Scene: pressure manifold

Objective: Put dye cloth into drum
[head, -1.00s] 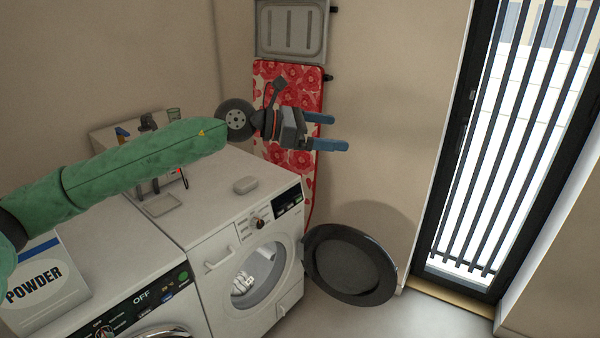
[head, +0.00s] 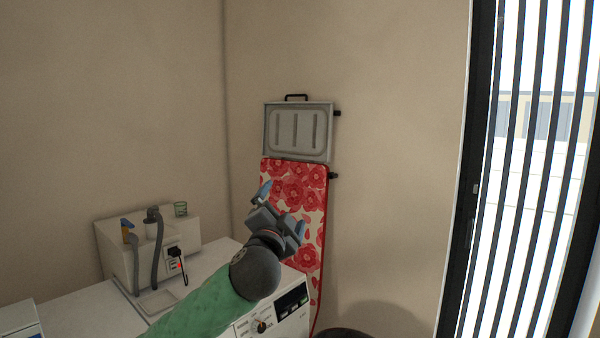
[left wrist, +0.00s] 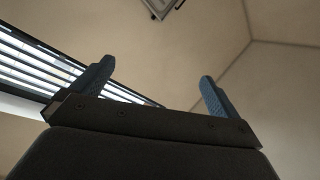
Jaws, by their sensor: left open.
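My left gripper (head: 282,206) is open and empty in the head view, raised above the white washing machine and in front of the ironing board. I see no dye cloth now. My right gripper is not in view.
A red flowered ironing board (head: 312,238) hangs on the wall below a grey metal panel (head: 300,133). A barred window (head: 530,190) is at the right. The wall between is clear.

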